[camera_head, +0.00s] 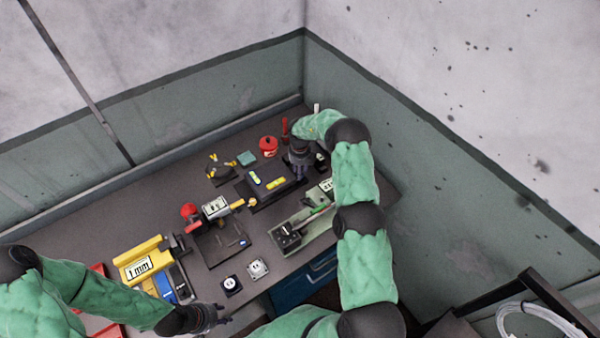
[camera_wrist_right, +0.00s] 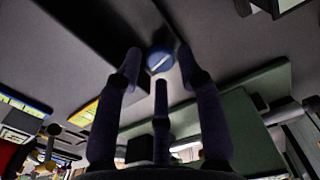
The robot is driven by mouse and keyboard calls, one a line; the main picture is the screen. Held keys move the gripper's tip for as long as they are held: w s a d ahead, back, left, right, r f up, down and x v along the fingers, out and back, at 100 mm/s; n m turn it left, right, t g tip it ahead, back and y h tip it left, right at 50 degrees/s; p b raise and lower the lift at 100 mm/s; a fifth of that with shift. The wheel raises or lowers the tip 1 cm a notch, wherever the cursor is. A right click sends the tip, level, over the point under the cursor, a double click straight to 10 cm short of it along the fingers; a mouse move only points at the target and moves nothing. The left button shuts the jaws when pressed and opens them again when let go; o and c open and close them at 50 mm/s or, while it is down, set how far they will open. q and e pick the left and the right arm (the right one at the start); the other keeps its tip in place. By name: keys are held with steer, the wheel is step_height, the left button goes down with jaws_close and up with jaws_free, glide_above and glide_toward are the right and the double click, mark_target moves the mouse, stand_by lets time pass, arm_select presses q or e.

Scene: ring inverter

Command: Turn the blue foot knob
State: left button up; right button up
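The blue foot knob (camera_wrist_right: 160,60) is a small round blue cap with a pale line across its face, in the upper middle of the right wrist view. My right gripper (camera_wrist_right: 160,78) points at it with its dark fingers spread. The fingertips lie left and right of the knob with small gaps, and a middle finger shows just below it. In the head view my right gripper (camera_head: 298,172) is at the right end of a dark block (camera_head: 262,196), and I cannot make out the knob there. My left gripper (camera_head: 212,318) is low at the table's front edge; its fingers are too small to read.
The dark table (camera_head: 150,215) holds a green-grey tray (camera_head: 318,232) right of the block, a yellow device (camera_head: 140,258) at left, a red pot (camera_head: 268,145) behind and two small square pieces in front. Walls stand close behind and right.

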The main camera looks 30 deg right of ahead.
step_height(320, 180, up, 10)
steer(key=shift+r, duration=0.25)
steer(key=shift+f, duration=0.1)
stand_by(0.5)
